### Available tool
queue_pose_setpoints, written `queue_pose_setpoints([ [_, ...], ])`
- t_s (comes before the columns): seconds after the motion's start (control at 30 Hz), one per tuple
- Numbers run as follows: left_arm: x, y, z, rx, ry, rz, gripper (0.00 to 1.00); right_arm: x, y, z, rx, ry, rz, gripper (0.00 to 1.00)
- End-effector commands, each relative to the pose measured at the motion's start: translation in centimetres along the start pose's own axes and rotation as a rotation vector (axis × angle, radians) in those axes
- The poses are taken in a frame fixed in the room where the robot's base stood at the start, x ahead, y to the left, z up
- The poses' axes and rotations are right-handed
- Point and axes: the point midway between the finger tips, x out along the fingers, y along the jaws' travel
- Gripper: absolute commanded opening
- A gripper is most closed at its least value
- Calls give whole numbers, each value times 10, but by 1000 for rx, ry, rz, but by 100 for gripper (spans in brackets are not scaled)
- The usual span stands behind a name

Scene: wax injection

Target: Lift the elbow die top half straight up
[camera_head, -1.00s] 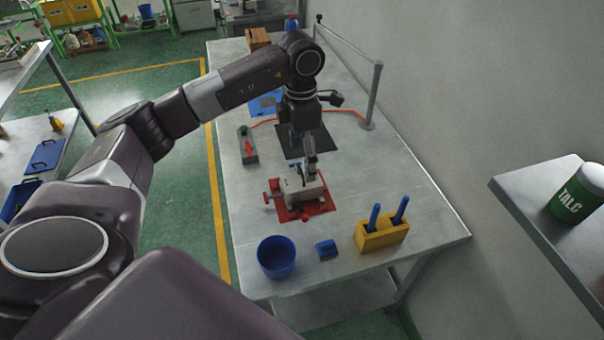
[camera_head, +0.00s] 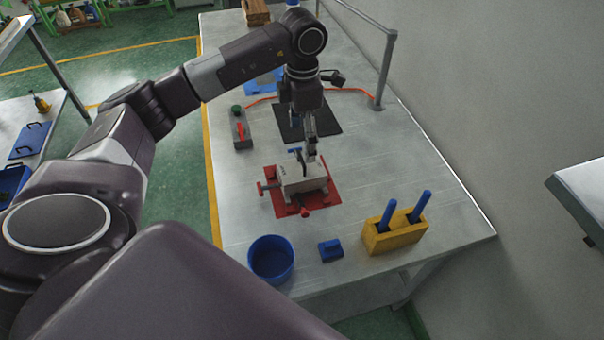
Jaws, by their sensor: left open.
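The elbow die (camera_head: 302,180) is a pale grey block on a red mat (camera_head: 327,204) on the metal table, with red clamp handles at its left and front. I cannot make out the seam between its halves. My left gripper (camera_head: 307,158) points down at the die's top from behind. Its fingers are open and reach the upper back part of the die; whether they touch it I cannot tell. A small blue part shows beside the fingers. My right gripper is not in view.
A blue cup (camera_head: 271,260), a small blue block (camera_head: 330,250) and a yellow holder (camera_head: 394,236) with blue-handled tools stand in front. A control box (camera_head: 241,131) is at left, a black mat (camera_head: 323,125) behind. A metal post (camera_head: 384,70) stands at the right.

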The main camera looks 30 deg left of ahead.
Motion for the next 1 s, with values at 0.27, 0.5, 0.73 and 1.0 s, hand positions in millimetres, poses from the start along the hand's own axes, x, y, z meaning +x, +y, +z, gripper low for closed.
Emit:
queue_pose_setpoints([
  [0.27,24,0,0,0,1,-1,80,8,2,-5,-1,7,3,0],
  [0.5,49,-2,-2,-1,3,-4,80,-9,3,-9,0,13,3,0],
  [0.73,82,-3,-2,-1,1,-2,80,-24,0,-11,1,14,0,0],
  [1.0,91,-2,-2,0,0,0,80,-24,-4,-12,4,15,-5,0],
])
